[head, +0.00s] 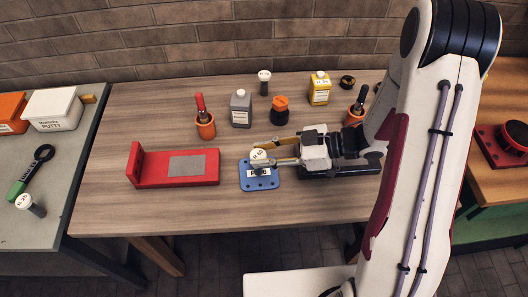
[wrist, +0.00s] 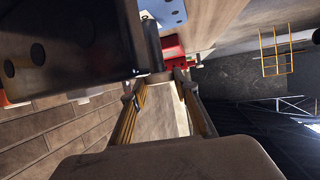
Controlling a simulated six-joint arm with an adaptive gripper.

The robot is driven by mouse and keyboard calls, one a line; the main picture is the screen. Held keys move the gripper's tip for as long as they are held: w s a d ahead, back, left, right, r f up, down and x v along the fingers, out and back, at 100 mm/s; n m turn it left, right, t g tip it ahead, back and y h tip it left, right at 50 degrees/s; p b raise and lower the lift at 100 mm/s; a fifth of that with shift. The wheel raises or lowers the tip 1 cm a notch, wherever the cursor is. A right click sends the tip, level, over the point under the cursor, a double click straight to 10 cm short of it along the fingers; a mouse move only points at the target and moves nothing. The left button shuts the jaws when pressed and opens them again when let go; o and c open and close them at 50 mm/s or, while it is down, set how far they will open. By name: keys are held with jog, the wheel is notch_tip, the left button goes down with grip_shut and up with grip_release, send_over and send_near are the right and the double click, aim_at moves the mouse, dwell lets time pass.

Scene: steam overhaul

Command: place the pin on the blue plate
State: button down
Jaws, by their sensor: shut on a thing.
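The blue plate (head: 247,183) lies on the wooden table directly below, with dark holes and a white label. The pin's lower part is hard to make out, and I cannot tell whether it touches the plate. In the wrist view the blue plate (wrist: 168,12) shows at the top, beyond my gripper's fingers (wrist: 156,85).
A red block with a grey pad (head: 145,178) stands left of the plate. Behind are a grey bottle (head: 240,108), an orange-capped jar (head: 280,112), a yellow bottle (head: 320,90), orange-potted tools and another white-headed pin (head: 264,77). One more such pin (head: 27,202) is on the left table.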

jog(key=c, duration=1.6)
grip_release()
jog(key=shift+o, duration=0.2)
jog(key=shift+r, duration=0.15)
jog(key=shift+d, duration=0.1)
jog(key=shift+v, duration=5.95)
jog(key=shift+r, duration=0.1)
